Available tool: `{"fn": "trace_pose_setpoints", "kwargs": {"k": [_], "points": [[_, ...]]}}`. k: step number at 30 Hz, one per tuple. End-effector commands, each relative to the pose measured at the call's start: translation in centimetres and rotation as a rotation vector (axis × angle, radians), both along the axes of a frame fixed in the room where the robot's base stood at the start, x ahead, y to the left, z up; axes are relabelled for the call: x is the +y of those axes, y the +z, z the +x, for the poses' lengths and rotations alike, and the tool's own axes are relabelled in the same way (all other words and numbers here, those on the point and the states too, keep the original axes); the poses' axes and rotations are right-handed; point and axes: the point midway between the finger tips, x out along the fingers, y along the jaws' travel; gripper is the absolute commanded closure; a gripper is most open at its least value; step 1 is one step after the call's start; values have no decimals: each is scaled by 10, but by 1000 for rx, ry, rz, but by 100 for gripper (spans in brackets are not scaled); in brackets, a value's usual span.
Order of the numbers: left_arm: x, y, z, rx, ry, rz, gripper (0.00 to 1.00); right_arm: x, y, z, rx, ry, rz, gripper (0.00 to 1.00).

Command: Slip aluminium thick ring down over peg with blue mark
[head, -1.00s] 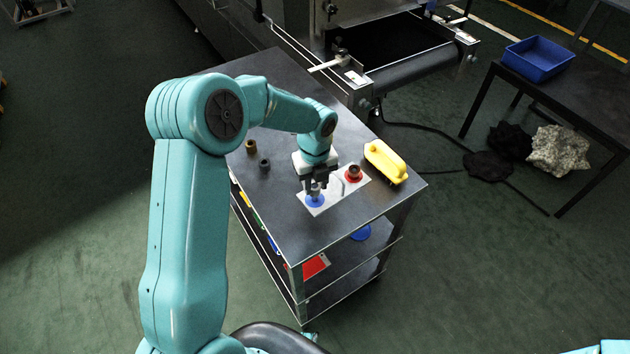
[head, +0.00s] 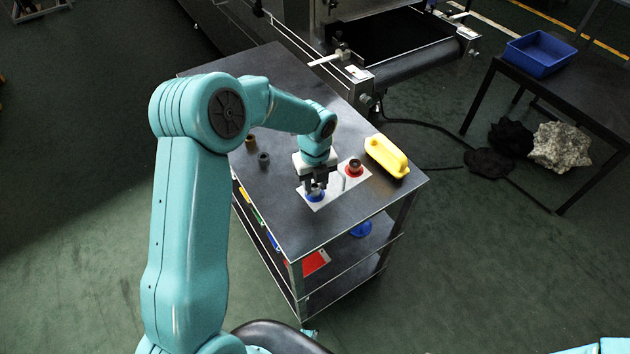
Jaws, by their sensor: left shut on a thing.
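My left gripper (head: 316,190) points down over the blue mark (head: 315,197) on the white plate (head: 332,196). It is shut on a small grey thing, which looks like the aluminium thick ring; the fingers hide most of it. The peg at the blue mark is hidden behind the gripper, so I cannot tell whether the ring is around it. Beside it on the plate is a red mark (head: 348,172) with a brown ring (head: 355,166) at it. My right gripper is not in view.
A yellow handled object (head: 387,157) lies right of the plate. A brown ring (head: 250,142) and a dark grey ring (head: 264,159) stand left on the cart top (head: 300,230). A conveyor (head: 415,65) adjoins behind. A blue bin (head: 540,54) sits on the right table.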

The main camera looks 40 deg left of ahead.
Motion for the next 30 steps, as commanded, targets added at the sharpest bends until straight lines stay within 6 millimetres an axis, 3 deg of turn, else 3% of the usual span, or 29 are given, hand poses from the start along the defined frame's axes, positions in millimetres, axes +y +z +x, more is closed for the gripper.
{"fn": "trace_pose_setpoints", "kwargs": {"k": [8, 9, 11, 22, 26, 30], "points": [[0, -8, 0, 0, 0, 0, 96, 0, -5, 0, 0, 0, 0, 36], [0, -7, 0, 0, 0, 0, 53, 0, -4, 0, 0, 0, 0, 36], [0, -7, 0, 0, 0, 0, 36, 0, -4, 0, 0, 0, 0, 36], [0, 0, 1, -3, 0, 1, 36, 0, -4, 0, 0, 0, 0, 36], [0, 22, 1, -6, 0, 2, 36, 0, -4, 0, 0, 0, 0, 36], [0, 60, 1, -8, 0, 2, 36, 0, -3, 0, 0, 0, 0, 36]]}}
